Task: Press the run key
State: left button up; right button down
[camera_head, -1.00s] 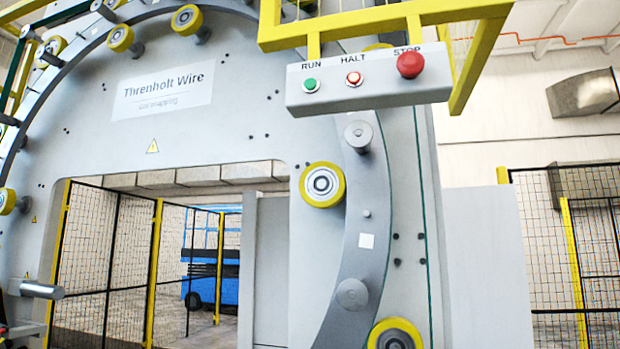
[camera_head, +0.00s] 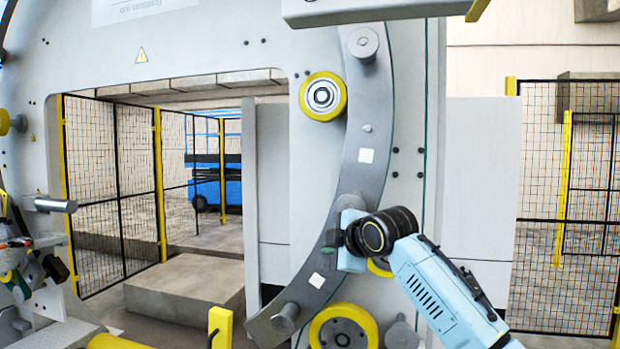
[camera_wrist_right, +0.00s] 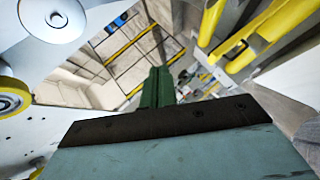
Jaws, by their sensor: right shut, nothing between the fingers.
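The grey control box (camera_head: 375,10) shows only its lower part at the top edge of the head view. Its face with the run key is out of that view. My right gripper (camera_head: 350,240) is below the box, in front of the machine's curved ring. Its green fingers (camera_wrist_right: 157,88) are shut and empty in the wrist view. No key shows in the wrist view. My left gripper is not in view.
A mesh fence (camera_head: 590,200) stands at the right. A blue machine (camera_head: 213,170) stands behind the opening. A yellow post (camera_head: 220,328) rises at the bottom.

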jog(key=s+a+r+n+y+p, duration=0.1)
jog(key=s+a+r+n, duration=0.15)
jog(key=r, duration=0.65)
jog(key=s+a+r+n+p, duration=0.1)
jog(key=s+r+n, duration=0.15)
jog(key=r, duration=0.75)
jog(key=s+a+r+n+t+p, duration=0.1)
jog(key=s+r+n, duration=0.4)
jog(key=s+r, duration=0.7)
jog(key=s+a+r+n+t+p, duration=0.1)
jog(key=s+r+n, duration=0.4)
jog(key=s+r, duration=0.7)
jog(key=shift+a+r+t+y+p, duration=0.35)
jog(key=shift+a+r+p, duration=0.45)
jog(key=shift+a, duration=0.45)
jog(key=shift+w+f, duration=0.1)
jog(key=w+d, duration=0.2)
jog(key=w, duration=0.6)
jog(key=shift+d+p, duration=0.35)
jog(key=shift+w, duration=0.15)
jog(key=shift+w+d, duration=0.15)
jog(key=shift+w, duration=0.2)
